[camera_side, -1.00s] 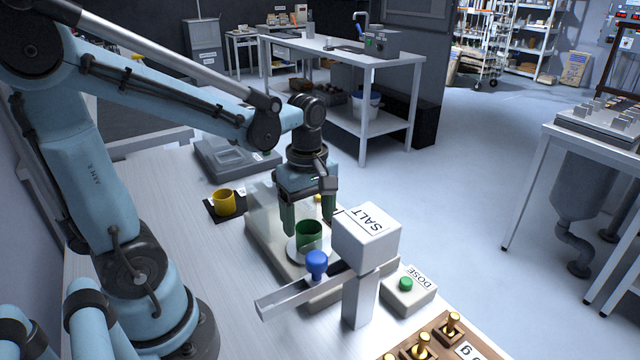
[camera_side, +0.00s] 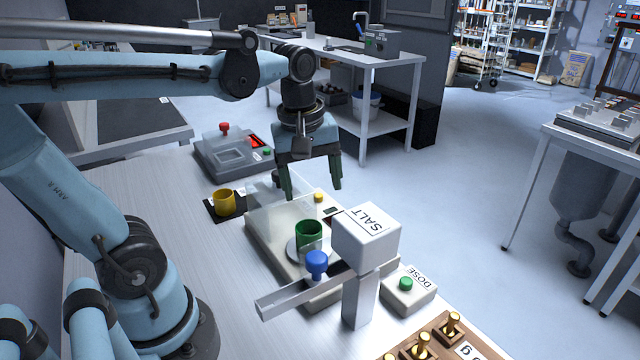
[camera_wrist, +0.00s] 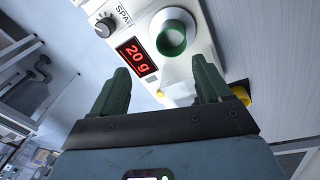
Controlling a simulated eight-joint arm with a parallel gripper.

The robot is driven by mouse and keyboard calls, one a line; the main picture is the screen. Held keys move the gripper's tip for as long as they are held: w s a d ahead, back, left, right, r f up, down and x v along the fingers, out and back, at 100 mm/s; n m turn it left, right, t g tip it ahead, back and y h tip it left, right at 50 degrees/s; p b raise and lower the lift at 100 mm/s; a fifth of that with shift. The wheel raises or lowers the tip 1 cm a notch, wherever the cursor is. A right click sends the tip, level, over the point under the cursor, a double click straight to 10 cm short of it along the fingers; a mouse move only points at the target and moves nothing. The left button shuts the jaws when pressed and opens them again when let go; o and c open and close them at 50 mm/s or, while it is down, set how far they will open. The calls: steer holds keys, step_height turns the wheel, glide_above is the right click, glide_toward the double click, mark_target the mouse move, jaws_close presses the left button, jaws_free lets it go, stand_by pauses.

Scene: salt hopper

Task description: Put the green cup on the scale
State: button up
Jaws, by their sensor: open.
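The green cup (camera_side: 309,234) stands upright on the round white pan (camera_side: 294,252) of the scale (camera_side: 262,238) in the side view. In the wrist view the green cup (camera_wrist: 171,39) is seen from above on the pan, and the scale's red display (camera_wrist: 137,60) reads 20 g. My gripper (camera_side: 312,192) is open and empty, raised above and behind the cup, clear of it. Its two dark green fingers (camera_wrist: 160,85) show apart in the wrist view with nothing between them.
The salt hopper (camera_side: 366,238) with its chute (camera_side: 300,288) and blue knob (camera_side: 317,263) stands in front of the scale. A DOSE button box (camera_side: 408,289) is to its right. A yellow cup (camera_side: 224,202) sits on a dark mat left of the scale, near a device with a red knob (camera_side: 224,128).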

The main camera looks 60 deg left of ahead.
steer(key=d+f+m+t, duration=0.1)
steer(key=m+t, duration=0.1)
steer(key=m, duration=0.2)
steer(key=d+f+m+t, duration=0.1)
steer(key=m, duration=0.4)
steer(key=d+f+m+t, duration=0.1)
steer(key=m+t, duration=0.1)
steer(key=m, duration=0.3)
steer(key=shift+d+f+t, duration=0.3)
steer(key=shift+d, duration=0.1)
